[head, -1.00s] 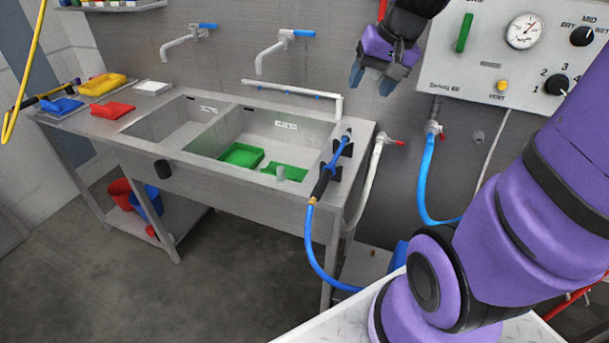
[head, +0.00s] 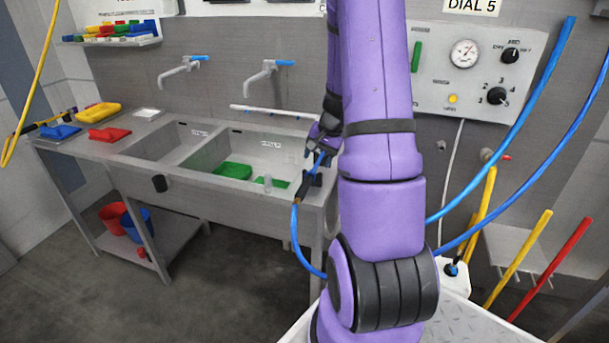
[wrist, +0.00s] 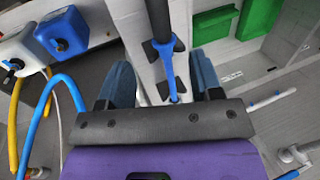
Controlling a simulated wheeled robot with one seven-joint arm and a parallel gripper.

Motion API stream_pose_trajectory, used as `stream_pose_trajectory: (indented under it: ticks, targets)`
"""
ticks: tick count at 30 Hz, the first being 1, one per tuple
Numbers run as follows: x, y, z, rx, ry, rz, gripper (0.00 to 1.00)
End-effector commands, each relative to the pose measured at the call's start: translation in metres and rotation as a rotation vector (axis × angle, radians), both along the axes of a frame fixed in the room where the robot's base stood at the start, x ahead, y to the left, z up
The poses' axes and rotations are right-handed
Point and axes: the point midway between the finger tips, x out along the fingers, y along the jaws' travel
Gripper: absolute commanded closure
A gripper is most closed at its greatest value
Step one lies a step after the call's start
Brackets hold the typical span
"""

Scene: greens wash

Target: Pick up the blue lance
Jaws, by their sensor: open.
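The blue lance (head: 320,162) sits in black clips on the right rim of the steel sink, with its dark handle (head: 301,188) toward the front and a blue hose hanging from it. In the wrist view the lance (wrist: 173,76) runs between my two blue fingers, with black clip plates beside it. My gripper (wrist: 163,78) is open, with one finger on each side of the lance and gaps showing. In the head view my gripper (head: 318,150) is at the lance, partly hidden by my purple arm. Whether the fingers reach down to its depth is unclear.
Two sink basins hold green pieces (head: 232,171) in the right one. White taps (head: 262,75) and a white pipe (head: 275,111) stand behind. A blue container (wrist: 62,32) and hoses are beside the sink. A dial panel (head: 475,75) is on the wall.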

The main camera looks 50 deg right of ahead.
Motion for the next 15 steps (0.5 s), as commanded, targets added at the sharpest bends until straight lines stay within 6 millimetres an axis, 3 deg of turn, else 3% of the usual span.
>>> stream_pose_trajectory:
  ticks: [6,15]
  targets:
    - [0.009,0.005,-0.032,0.003,0.002,0.001,0.41]
    - [0.015,0.009,-0.052,0.002,0.001,0.001,0.41]
